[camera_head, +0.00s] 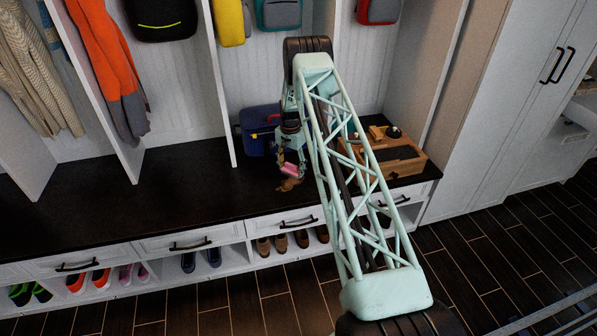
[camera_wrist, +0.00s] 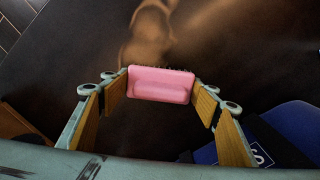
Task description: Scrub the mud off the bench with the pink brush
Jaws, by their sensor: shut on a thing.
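My gripper (camera_wrist: 160,90) is shut on the pink brush (camera_wrist: 160,85), with a wooden-faced finger at each side of it. In the head view the pink brush (camera_head: 290,169) shows small below my gripper (camera_head: 291,158), low over the dark bench (camera_head: 120,195). Brown mud (camera_head: 289,184) lies on the bench just in front of the brush. In the wrist view the mud (camera_wrist: 150,32) is a smeared patch beyond the bristles, fainter toward the right. I cannot tell whether the bristles touch the bench.
A blue bag (camera_head: 256,131) stands on the bench behind my gripper. A wooden box (camera_head: 410,165) with brushes and other items sits to the right, partly behind my arm. Dividers (camera_head: 218,75) split the bench's back. The left part of the bench is clear.

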